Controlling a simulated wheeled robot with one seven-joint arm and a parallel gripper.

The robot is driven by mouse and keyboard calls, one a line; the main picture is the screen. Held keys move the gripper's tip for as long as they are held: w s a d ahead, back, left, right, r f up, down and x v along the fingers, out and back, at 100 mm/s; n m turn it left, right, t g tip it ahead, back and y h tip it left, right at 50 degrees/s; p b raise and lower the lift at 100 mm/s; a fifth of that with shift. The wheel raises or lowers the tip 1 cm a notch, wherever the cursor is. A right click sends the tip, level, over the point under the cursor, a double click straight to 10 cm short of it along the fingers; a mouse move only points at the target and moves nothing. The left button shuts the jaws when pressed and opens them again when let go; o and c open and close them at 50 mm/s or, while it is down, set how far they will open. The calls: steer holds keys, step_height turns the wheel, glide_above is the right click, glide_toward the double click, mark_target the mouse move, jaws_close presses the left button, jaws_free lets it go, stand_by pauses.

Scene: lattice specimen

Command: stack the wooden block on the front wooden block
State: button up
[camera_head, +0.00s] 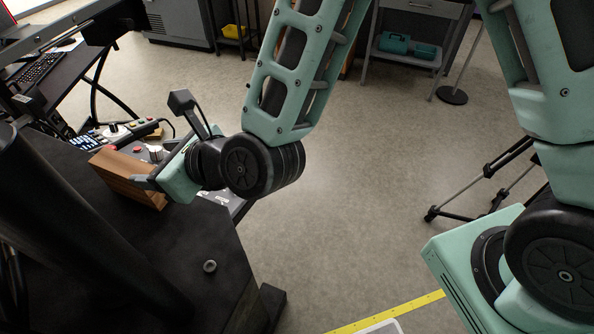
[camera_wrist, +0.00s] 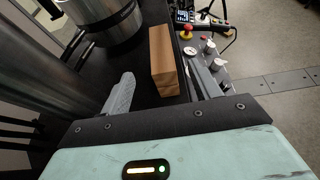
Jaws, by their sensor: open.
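A brown wooden block (camera_head: 122,174) stands near the edge of the black table in the head view. In the wrist view the wooden block (camera_wrist: 162,60) shows ahead of my gripper (camera_wrist: 158,72), between the lines of its two fingers and closer to the right finger. My gripper (camera_head: 146,181) is open, with its fingers at the block's near end in the head view. I cannot tell whether they touch it. A small wooden piece (camera_head: 154,134) shows behind my gripper, partly hidden; I cannot tell if it is a second block.
A control panel with knobs (camera_wrist: 207,47) lies to the right of the block. A large metal cylinder (camera_wrist: 100,18) stands at upper left in the wrist view. A small grey ring (camera_head: 210,266) lies on the otherwise clear near part of the black table (camera_head: 180,250).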

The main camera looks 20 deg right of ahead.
steer(key=s+d+r+n+g+h, duration=0.1)
steer(key=s+d+n+g+h, duration=0.2)
steer(key=n, duration=0.8)
steer(key=s+d+r+n+g+h, duration=0.1)
steer(key=s+d+n+g+h, duration=0.1)
steer(key=s+d+n, duration=0.5)
steer(key=s+d+n+g+h, duration=0.3)
steer(key=s+d+n+h, duration=0.1)
steer(key=d+n, duration=0.9)
steer(key=s+n, duration=0.1)
steer(key=n, duration=0.1)
steer(key=shift+s+r+n+g+h, duration=0.3)
steer(key=shift+r+n, duration=0.1)
steer(key=shift+s, duration=0.1)
